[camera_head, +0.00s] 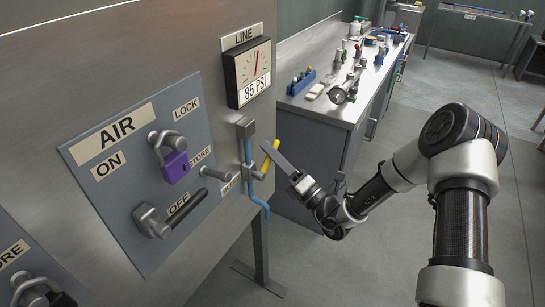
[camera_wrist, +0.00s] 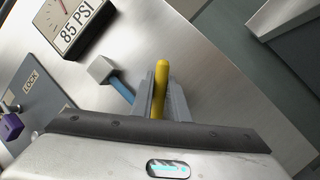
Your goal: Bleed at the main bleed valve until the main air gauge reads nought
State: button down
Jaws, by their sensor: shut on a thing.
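The air gauge (camera_head: 249,70) under the LINE label has a red needle pointing almost straight up, and its plate reads 85 PSI; it also shows in the wrist view (camera_wrist: 75,20). Below it is the bleed valve (camera_head: 247,150), with a grey block, blue tubing and a yellow lever (camera_head: 266,165). The lettering beside the valve is partly hidden. My gripper (camera_head: 269,151) is at the yellow lever, and in the wrist view its two grey fingers are shut on the lever (camera_wrist: 160,85), one on each side.
Left of the valve is the AIR panel (camera_head: 125,215) with a purple padlock (camera_head: 175,167) on a hasp and a black-gripped handle (camera_head: 165,215) by OFF. A peg (camera_head: 217,174) juts out beside the valve.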

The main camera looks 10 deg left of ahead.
aim_at(267, 159)
jog(key=n+g, duration=0.1)
jog(key=n, duration=0.1)
jog(key=s+r+n+y, duration=0.1)
jog(key=shift+a+n+g+y, duration=0.15)
jog(key=shift+n+g+y, duration=0.15)
jog(key=shift+n+g, duration=0.1)
jog(key=shift+s+a+r+n+g+y, duration=0.1)
jog(key=shift+s+r+n+g+y, duration=0.2)
jog(key=shift+n, duration=0.4)
jog(key=shift+s+a+n+g+y, duration=0.15)
jog(key=shift+n+g, duration=0.3)
jog(key=shift+n, duration=0.25)
jog(key=shift+s+r+n+g+y, duration=0.1)
jog(key=shift+s+r+n+g, duration=0.2)
jog(key=shift+n, duration=0.4)
jog(key=shift+f, duration=0.1)
jog(key=c, duration=1.7)
grip_release()
jog(key=b+v, duration=0.1)
jog(key=v, duration=1.6)
jog(key=shift+d+f, duration=0.1)
jog(key=shift+d, duration=0.15)
